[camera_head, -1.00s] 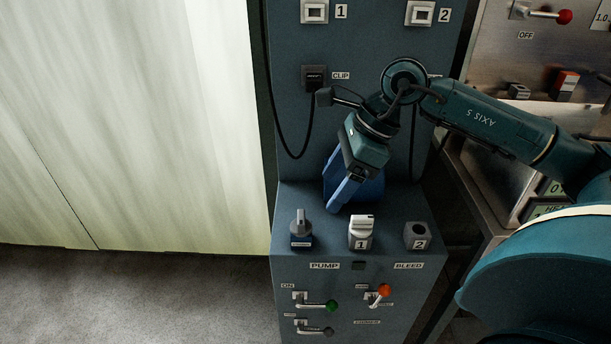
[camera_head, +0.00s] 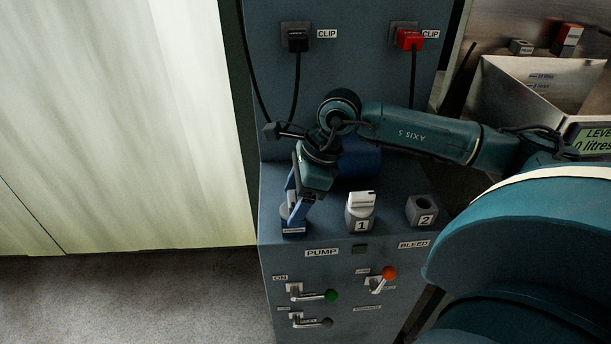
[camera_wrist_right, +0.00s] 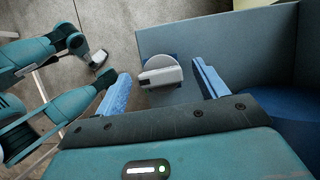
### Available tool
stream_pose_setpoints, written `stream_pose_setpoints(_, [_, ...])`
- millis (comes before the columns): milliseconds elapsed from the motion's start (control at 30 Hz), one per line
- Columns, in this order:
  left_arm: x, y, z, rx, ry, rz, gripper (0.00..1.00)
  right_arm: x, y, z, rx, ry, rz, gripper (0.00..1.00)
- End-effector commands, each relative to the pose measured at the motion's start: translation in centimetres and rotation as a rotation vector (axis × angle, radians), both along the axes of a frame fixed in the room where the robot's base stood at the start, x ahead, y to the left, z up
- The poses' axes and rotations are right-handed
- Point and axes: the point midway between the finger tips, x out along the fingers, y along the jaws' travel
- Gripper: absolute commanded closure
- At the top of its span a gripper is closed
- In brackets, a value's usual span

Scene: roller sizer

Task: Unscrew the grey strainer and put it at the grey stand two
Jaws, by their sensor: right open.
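The grey strainer (camera_wrist_right: 160,73), a round grey piece with a flat bar handle, sits in its blue base (camera_head: 293,229) at the left of the panel's ledge. My right gripper (camera_head: 297,207) is over it, pointing down, and mostly hides it in the head view. In the right wrist view my right gripper (camera_wrist_right: 162,88) is open, with one blue finger on each side of the handle and visible gaps. The grey stand two (camera_head: 424,211) is at the right of the ledge, with an empty dark hole.
Grey stand one (camera_head: 359,219), holding a white-topped piece, stands between the base and stand two. Pump and bleed levers, with green (camera_head: 331,296) and orange (camera_head: 389,273) knobs, are on the front below. Clip plugs (camera_head: 410,39) are on the panel above.

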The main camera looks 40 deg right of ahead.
Motion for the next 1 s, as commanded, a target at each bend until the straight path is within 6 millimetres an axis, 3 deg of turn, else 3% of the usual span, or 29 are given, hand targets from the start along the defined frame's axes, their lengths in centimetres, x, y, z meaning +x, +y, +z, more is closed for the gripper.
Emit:
stream_pose_setpoints(233, [0.0,0.0,0.0,0.001,-0.002,0.001,1.00,0.5,0.9,-2.5,0.001,0.002,0.000,0.28])
stream_pose_setpoints(600, [0.0,0.0,0.0,0.000,-0.001,0.001,1.00,0.6,1.0,-2.9,-0.001,0.001,-0.001,0.29])
stream_pose_setpoints(1000, [-0.1,0.0,0.0,0.001,0.001,0.001,1.00,0.6,1.0,-2.8,0.000,0.000,0.000,0.62])
